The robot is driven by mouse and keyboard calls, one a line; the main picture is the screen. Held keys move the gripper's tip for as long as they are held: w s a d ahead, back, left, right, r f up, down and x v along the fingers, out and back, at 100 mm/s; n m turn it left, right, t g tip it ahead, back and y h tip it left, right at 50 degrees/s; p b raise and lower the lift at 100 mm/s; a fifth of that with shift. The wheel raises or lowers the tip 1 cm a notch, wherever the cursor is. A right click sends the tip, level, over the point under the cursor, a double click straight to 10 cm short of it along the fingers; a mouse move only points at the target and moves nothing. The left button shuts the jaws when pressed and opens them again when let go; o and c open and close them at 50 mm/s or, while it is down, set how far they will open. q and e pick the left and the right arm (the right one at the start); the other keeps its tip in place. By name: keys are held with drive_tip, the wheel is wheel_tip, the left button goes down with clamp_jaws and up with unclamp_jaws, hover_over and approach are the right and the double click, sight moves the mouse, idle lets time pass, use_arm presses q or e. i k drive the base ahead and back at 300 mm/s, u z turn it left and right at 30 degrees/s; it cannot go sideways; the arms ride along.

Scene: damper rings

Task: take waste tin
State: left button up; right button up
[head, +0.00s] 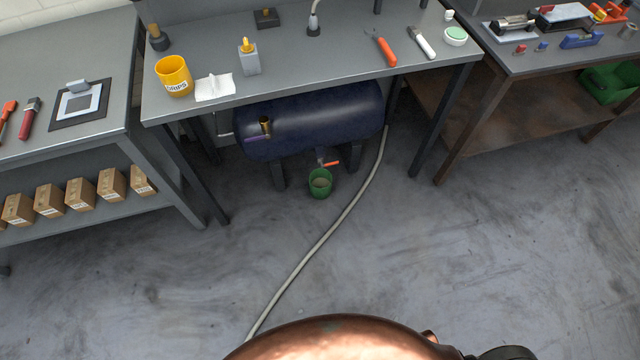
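No tin in view has a readable waste label, so I cannot tell for sure which one is the waste tin. A yellow tin (174,77) with dark lettering that looks like "DRIPS" stands upright near the front left of the middle bench. A green open tin (320,184) stands on the floor below the orange-handled valve (330,163) of a dark blue tank; its contents look brownish. Neither of my grippers shows in the head view.
The blue tank (310,115) sits below. A pale hose (335,220) crosses otherwise clear floor. Benches flank both sides.

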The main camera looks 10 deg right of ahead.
sight(320, 179)
drive_tip(key=z, duration=0.2)
drive_tip(key=i, duration=1.3)
drive_tip(key=u, duration=0.7)
